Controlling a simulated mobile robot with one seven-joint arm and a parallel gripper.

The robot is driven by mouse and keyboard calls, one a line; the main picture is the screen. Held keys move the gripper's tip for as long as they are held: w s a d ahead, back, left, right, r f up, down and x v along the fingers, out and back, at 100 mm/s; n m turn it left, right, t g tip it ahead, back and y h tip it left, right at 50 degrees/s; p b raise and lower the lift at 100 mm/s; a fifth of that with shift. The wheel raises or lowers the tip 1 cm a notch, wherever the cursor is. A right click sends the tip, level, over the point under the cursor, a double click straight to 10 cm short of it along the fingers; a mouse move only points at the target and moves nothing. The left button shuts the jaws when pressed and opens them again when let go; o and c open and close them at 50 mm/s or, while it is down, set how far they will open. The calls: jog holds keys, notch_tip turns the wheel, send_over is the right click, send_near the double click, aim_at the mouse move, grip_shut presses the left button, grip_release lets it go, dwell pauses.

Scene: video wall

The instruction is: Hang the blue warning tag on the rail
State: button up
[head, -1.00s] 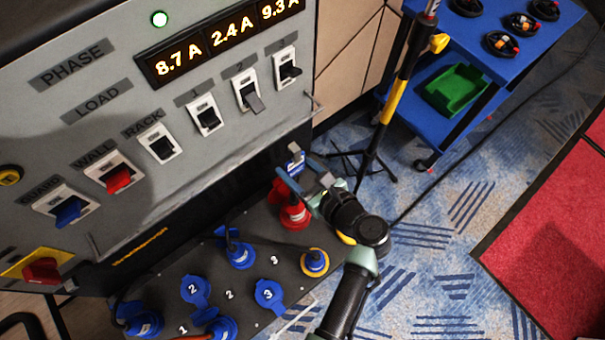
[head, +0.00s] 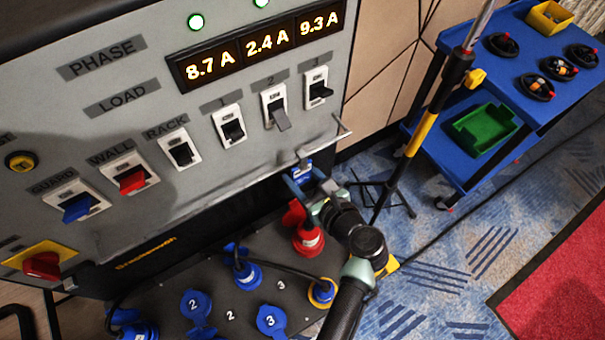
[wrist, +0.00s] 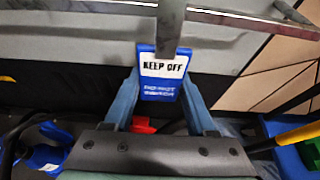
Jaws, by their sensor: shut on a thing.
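The blue warning tag (wrist: 162,88) has a white "KEEP OFF" label and hangs upright between the two blue fingers of my gripper (wrist: 160,100), which is shut on it. A grey upright strip (wrist: 170,28) rises from the tag's top and crosses in front of the rail (wrist: 235,20) in the wrist view. I cannot tell whether it is hooked over the rail. In the head view the rail (head: 240,178) runs along the panel's lower edge. The tag (head: 301,170) and my gripper (head: 306,184) are just below its right part.
A yellow-and-black stand (head: 425,120) and a blue cart (head: 450,155) are to the right. Carpet lies open at lower right.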

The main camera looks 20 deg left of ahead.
jog(key=o, duration=1.4)
jog(key=v, duration=1.3)
jog(key=w+d+r+n+t+h, duration=0.1)
jog(key=w+r+n+t+h, duration=0.15)
jog(key=w+r+n, duration=0.45)
jog(key=w+d+r+n+t+h, duration=0.1)
jog(key=w+r+n+t, duration=0.2)
jog(key=r, duration=0.8)
jog(key=w+d+r+n+t+h, duration=0.15)
jog(key=w+r+n, duration=0.25)
jog(key=r, duration=0.5)
jog(key=s+r+n+t+h, duration=0.3)
jog(key=r+n+t, duration=0.4)
jog(key=r, duration=1.2)
jog(key=s+r+n+t+h, duration=0.1)
jog(key=s+r, duration=0.2)
jog(key=r, duration=0.1)
jog(key=s+r+n+t, duration=0.2)
jog(key=s+r, duration=0.2)
jog(key=r, duration=0.1)
jog(key=s+r+n+t+h, duration=0.1)
jog(key=s+r+t, duration=0.1)
jog(key=r, duration=0.3)
jog(key=shift+s+a+n+h, duration=0.1)
jog(key=shift+s+n+h, duration=0.2)
jog(key=shift+s, duration=0.5)
